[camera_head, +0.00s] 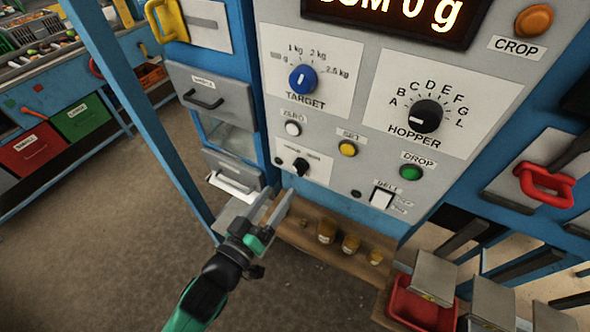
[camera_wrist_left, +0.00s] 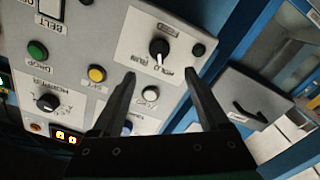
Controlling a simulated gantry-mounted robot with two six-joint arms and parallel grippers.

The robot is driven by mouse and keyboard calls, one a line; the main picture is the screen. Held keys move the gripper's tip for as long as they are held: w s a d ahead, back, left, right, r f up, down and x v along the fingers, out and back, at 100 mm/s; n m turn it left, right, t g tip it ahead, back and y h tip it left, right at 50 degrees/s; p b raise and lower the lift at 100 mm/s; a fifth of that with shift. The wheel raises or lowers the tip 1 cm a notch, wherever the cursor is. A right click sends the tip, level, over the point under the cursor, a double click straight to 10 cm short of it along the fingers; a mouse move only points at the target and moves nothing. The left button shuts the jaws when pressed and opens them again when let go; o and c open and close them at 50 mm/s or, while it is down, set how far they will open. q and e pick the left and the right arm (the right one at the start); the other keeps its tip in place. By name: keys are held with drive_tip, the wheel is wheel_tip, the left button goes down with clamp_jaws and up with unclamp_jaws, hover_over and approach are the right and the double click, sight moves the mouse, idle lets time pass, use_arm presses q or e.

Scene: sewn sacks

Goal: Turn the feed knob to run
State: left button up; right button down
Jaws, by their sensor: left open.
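The feed knob (camera_head: 301,166) is a small black knob on a white plate, low on the grey panel in the head view. It also shows in the left wrist view (camera_wrist_left: 158,47), beside lettering that looks like HOLD and RUN. I cannot tell which mark it points to. My left gripper (camera_head: 279,193) is open and empty, below and in front of the knob. In the left wrist view its two fingers (camera_wrist_left: 161,75) are spread, with the knob beyond the gap between their tips, apart from them. My right gripper is not in view.
Near the knob are a white button (camera_head: 293,128), a yellow button (camera_head: 347,149), a green button (camera_head: 411,172) and a belt switch (camera_head: 382,198). A blue target knob (camera_head: 302,79) sits above. A wooden shelf (camera_head: 300,238) with small brass weights lies below. Grey drawers stand left.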

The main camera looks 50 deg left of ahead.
sight(296, 169)
use_arm(q)
drive_tip(key=x, duration=0.8)
drive_tip(key=shift+w+a, duration=0.15)
drive_tip(key=shift+w, duration=0.2)
clamp_jaws()
